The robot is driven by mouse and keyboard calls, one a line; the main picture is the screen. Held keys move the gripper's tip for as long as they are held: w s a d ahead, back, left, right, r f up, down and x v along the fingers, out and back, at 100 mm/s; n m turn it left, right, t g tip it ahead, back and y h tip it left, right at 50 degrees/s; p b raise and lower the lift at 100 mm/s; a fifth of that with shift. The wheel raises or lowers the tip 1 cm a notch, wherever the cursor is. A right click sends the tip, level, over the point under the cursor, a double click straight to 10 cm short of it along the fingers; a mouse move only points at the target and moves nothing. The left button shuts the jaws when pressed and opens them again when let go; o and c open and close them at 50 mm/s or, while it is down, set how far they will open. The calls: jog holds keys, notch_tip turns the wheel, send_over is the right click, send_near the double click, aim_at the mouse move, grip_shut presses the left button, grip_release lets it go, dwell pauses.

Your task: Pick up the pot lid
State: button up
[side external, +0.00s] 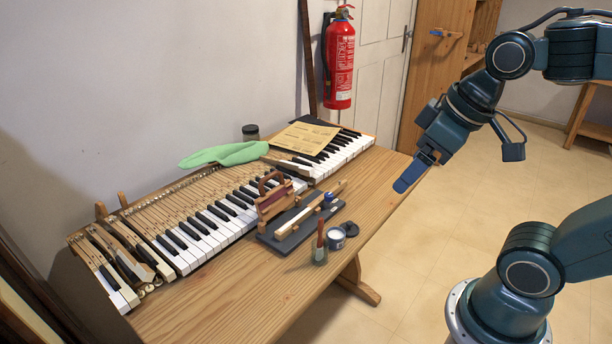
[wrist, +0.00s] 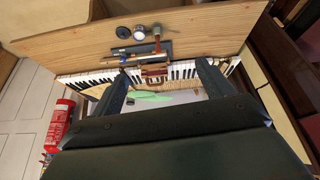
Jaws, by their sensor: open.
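A small dark round lid (side external: 350,229) lies on the wooden bench near its front edge, beside an open pot with white contents (side external: 336,238). In the wrist view the lid (wrist: 122,32) is near the top, left of the pot (wrist: 139,32). My gripper (side external: 408,178) is in the air to the right of and above the bench edge, clear of the lid. In the wrist view its two fingers (wrist: 161,66) are spread apart with nothing held between them.
A red-handled tool in a small container (side external: 320,245) stands close to the pot. A dark board (side external: 280,243) bears wooden pieces and a blue-topped item (side external: 328,200). Behind are piano keys (side external: 205,233), a green cloth (side external: 225,154) and paper (side external: 305,137). The bench's front left (side external: 235,300) is bare.

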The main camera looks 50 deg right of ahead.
jog(key=w+d+f+n+g+y, duration=0.1)
jog(key=w+d+f+n, duration=0.25)
jog(key=w, duration=0.25)
jog(key=w+d+f+n+g, duration=0.1)
jog(key=w+d+f+n, duration=0.15)
jog(key=w+d, duration=0.3)
jog(key=w+d+f+n+y, duration=0.1)
jog(key=w+d+f+n, duration=0.1)
jog(key=d+f, duration=0.3)
jog(key=w+d+f+n+y, duration=0.1)
jog(key=w+d+f+n, duration=0.1)
jog(key=d+f, duration=0.4)
notch_tip(320, 180, down, 3)
jog(key=shift+w+d+f+g+y, duration=0.15)
jog(key=shift+w+d+g+y, duration=0.15)
jog(key=shift+y, duration=0.1)
jog(key=shift+a, duration=0.1)
send_over(357, 226)
jog(key=shift+s+f, duration=0.15)
jog(key=shift+f, duration=3.8)
jog(key=shift+f, duration=0.15)
jog(key=shift+x, duration=2.45)
